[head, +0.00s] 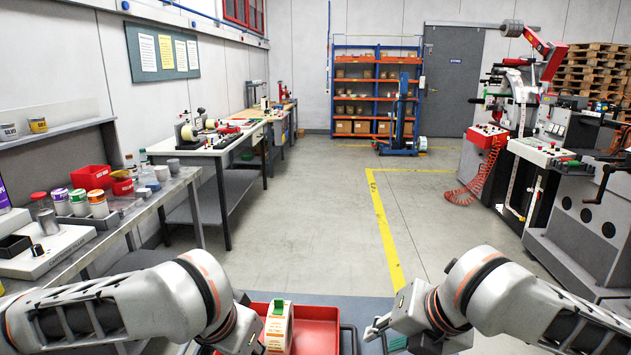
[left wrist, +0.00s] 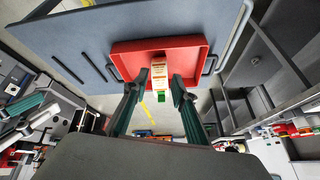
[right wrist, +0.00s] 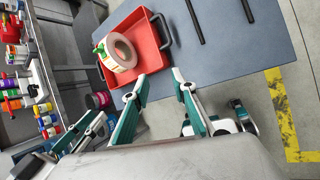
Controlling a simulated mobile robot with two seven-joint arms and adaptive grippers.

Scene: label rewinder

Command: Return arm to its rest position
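A red tray (head: 318,328) lies on the blue-grey top close in front of me. A white label roll (head: 278,328) with a green piece on top stands in it. In the right wrist view the roll (right wrist: 121,52) shows its brown core. My left gripper (left wrist: 160,84) is open and empty, its fingertips apart on either side of the roll's image; I cannot tell how near they are. My right gripper (right wrist: 158,82) is open and empty, beyond the tray's edge; in the head view it (head: 376,328) is right of the tray.
The blue-grey top (right wrist: 235,55) has bare room beside the tray, with two dark bars on it. A workbench (head: 150,212) with cups and red bins runs along the left. A machine (head: 545,150) stands at the right. The middle floor is clear.

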